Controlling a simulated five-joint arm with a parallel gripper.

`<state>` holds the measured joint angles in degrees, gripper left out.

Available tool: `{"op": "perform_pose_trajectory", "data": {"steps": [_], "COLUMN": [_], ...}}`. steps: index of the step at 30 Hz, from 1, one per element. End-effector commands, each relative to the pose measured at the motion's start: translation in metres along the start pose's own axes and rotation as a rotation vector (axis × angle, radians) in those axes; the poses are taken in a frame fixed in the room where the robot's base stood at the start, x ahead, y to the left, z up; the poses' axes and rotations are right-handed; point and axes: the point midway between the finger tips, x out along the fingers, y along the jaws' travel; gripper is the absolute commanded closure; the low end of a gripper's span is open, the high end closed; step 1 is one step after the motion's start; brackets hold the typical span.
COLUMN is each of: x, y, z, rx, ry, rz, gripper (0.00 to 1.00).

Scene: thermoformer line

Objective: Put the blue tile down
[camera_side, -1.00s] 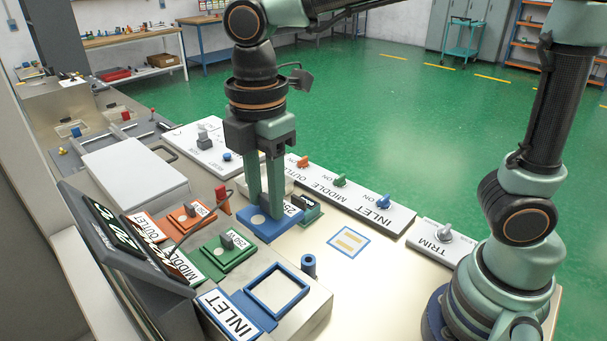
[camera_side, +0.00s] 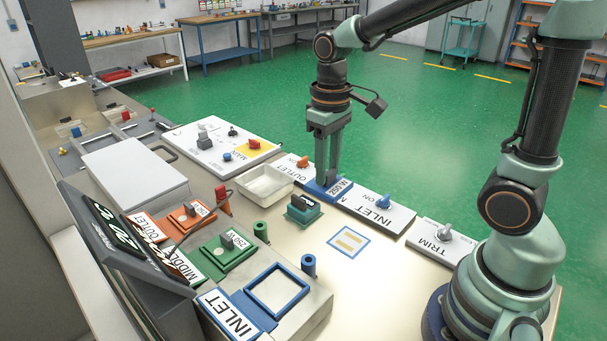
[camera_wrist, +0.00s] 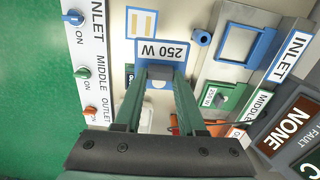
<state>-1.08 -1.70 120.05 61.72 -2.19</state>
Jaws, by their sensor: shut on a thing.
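The blue tile (camera_side: 318,187), with a white "250 W" label, is between the fingers of my gripper (camera_side: 328,180). My gripper is shut on the tile's grey grip. In the side view the tile overlaps the switch panel, hiding the middle switch; its height there is hard to tell. In the wrist view the tile (camera_wrist: 147,48) lies flat across the fingertips of my gripper (camera_wrist: 158,78). An empty blue frame (camera_side: 250,292) stands beside the INLET label. A blue-outlined square with yellow stripes (camera_side: 348,242) is bare on the table.
The switch panel (camera_side: 400,219) carries coloured knobs. A green block (camera_side: 303,208) and a white bin (camera_side: 264,183) stand left of the tile. Green (camera_side: 261,230) and blue (camera_side: 308,264) cylinders stand near the sockets. Orange and green tiles sit at OUTLET and MIDDLE.

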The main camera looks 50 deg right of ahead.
Motion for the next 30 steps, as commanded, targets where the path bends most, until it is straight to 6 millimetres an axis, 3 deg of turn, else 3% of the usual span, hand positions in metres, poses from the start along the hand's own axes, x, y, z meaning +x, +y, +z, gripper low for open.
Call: {"op": "perform_pose_trajectory", "data": {"steps": [4,12,16,20,30], "x": [-0.004,-0.030,-0.031,-0.008,0.075], "y": [0.002,-0.021,-0.026,-0.027,-0.027], "z": [-0.008,-0.042,-0.048,-0.047,-0.047], "rx": [0.058,0.056,0.057,0.057,0.056], "ry": [0.003,0.004,-0.001,-0.005,-0.006], "rz": [0.000,0.000,0.000,0.000,0.000], "gripper": [1.00,1.00,1.00,1.00,1.00]}}
